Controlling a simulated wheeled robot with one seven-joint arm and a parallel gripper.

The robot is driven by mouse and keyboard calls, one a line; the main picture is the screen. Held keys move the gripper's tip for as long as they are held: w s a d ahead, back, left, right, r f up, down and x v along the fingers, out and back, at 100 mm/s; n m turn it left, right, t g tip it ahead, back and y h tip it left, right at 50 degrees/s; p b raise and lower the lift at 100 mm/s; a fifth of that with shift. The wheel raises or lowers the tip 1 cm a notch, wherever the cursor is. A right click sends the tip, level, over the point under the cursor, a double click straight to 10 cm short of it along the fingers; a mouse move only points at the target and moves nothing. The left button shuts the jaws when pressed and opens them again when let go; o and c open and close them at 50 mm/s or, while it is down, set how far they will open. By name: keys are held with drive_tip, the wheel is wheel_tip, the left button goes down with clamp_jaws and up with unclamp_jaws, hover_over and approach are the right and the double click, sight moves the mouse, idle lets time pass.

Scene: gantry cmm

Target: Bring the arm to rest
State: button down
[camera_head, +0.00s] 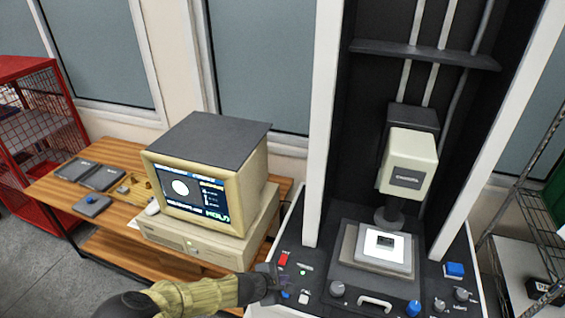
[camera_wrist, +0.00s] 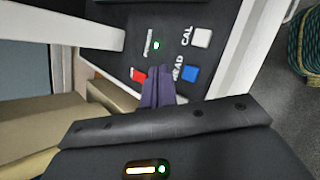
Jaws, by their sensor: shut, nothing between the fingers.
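My gripper (camera_head: 270,281) is at the left front corner of the machine's dark control panel (camera_head: 322,277), with my arm reaching in from the bottom left. In the wrist view the two purple-grey fingers (camera_wrist: 158,76) are together with nothing between them. They point at the panel between a red button (camera_wrist: 138,74) and a blue button (camera_wrist: 190,73) marked READ. Whether the tips touch the panel I cannot tell. A white button (camera_wrist: 202,38) marked CAL and a lit green lamp (camera_wrist: 156,45) lie beyond the tips.
A beige computer (camera_head: 240,205) with a lit screen stands left of the machine on a wooden bench (camera_head: 55,192). A white gantry post (camera_head: 324,120) rises behind the panel. A red rack (camera_head: 35,100) stands far left, wire shelving (camera_head: 525,200) far right.

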drive_tip(key=shift+d, duration=0.1)
drive_tip(key=shift+s+d+m, duration=0.15)
drive_tip(key=shift+d+m, duration=0.15)
drive_tip(key=shift+m, duration=0.1)
drive_tip(key=s+d+r+m+g+y+b, duration=0.2)
drive_tip(key=s+d+r+m+y+b, duration=0.1)
drive_tip(key=s+d+r+m, duration=0.2)
drive_tip(key=s+d+r+m+g+y+b, duration=0.2)
drive_tip(key=s+d+r+m+y+b, duration=0.1)
drive_tip(key=s+d+r+m, duration=0.3)
wheel_tip(320, 180, up, 5)
drive_tip(key=d+m, duration=0.2)
drive_tip(key=m, duration=0.4)
drive_tip(key=shift+s+d+f+b, duration=0.15)
drive_tip(key=shift+s+d+b, duration=0.1)
drive_tip(key=shift+d+b, duration=0.1)
drive_tip(key=shift+w, duration=0.1)
idle(1.9)
